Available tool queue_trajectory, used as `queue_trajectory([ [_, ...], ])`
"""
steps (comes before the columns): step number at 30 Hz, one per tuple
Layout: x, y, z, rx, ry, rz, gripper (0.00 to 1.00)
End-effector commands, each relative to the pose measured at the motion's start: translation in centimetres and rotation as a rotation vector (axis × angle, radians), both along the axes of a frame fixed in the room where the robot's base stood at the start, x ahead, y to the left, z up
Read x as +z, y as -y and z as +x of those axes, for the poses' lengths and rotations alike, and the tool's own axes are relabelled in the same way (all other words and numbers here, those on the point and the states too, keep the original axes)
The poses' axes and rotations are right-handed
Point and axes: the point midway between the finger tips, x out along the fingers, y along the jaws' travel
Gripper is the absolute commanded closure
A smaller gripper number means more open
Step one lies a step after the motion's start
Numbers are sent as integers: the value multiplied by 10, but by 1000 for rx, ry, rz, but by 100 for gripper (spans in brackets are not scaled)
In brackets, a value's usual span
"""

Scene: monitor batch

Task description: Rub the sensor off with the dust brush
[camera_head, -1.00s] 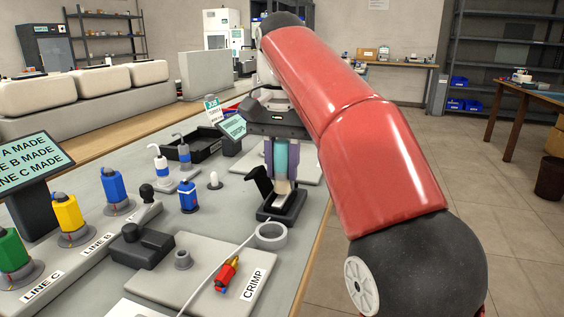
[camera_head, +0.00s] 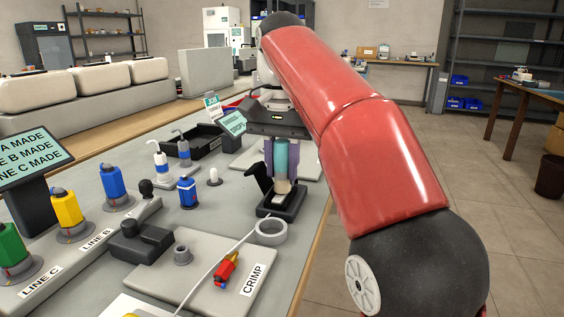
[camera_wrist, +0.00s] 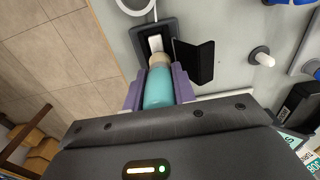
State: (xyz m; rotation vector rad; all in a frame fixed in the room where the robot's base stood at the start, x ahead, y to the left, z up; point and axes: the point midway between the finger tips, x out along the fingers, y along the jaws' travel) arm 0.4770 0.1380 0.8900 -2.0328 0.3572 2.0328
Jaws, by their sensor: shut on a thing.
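My gripper (camera_wrist: 160,90), with purple fingers, is shut on the dust brush, whose teal handle (camera_wrist: 159,88) points down. The brush's pale tan end (camera_wrist: 160,60) is at a small black open case (camera_head: 297,203) on the bench. In the wrist view the case (camera_wrist: 170,27) shows a white piece (camera_wrist: 156,43) inside, just beyond the brush tip; it looks like the sensor. I cannot tell whether the tip touches it. The black flap (camera_wrist: 194,61) of the case stands open beside the brush. The fingers also show in the head view (camera_head: 281,160).
A grey ring (camera_head: 271,232) lies close in front of the case. A CRIMP board (camera_head: 200,285) with a red part (camera_head: 226,268) is nearer. A black tray (camera_head: 205,143) is behind. The bench's right edge is close.

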Motion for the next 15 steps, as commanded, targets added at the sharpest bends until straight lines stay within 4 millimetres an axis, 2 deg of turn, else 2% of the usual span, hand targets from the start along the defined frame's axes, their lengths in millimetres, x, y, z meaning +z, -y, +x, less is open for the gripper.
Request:
queue_trajectory([
  [10, -4, 0, 0, 0, 1, 1, 99],
  [15, -4, -2, -7, 2, 2, 2, 99],
])
